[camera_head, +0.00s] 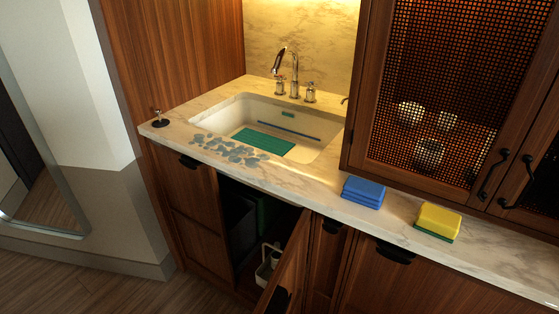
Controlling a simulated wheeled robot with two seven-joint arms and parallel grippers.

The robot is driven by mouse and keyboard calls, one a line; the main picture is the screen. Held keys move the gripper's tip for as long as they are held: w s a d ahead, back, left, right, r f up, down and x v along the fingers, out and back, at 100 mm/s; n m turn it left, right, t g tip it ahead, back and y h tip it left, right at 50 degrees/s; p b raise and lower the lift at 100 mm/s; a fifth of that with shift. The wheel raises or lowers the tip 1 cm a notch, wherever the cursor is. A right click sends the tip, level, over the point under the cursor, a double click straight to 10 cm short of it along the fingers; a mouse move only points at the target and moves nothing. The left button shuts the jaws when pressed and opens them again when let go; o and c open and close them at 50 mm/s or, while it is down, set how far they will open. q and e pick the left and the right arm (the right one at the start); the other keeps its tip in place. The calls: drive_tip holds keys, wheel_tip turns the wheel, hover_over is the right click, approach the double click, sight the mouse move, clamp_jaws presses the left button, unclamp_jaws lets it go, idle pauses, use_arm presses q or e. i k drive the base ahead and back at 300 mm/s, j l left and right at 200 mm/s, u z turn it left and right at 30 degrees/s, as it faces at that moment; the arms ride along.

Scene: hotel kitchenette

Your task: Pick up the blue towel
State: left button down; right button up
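A blue folded towel (363,192) lies flat on the marble counter (312,191), to the right of the sink and near the counter's front edge. It looks like a small stacked block and nothing touches it. Neither of my grippers shows in the head view.
A yellow block with a green underside (437,221) lies right of the towel. The sink (307,152) holds a green mat (263,141); a faucet (294,75) stands behind. A mesh-front cabinet (440,90) rises behind the towel. A lower cabinet door (287,262) hangs open.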

sight(360, 191)
drive_tip(key=k+j, duration=0.2)
drive_tip(key=j, duration=0.15)
drive_tip(key=k+j, duration=0.2)
drive_tip(key=j, duration=0.2)
drive_tip(key=k+j, duration=0.2)
drive_tip(key=j, duration=0.15)
drive_tip(key=u, duration=0.05)
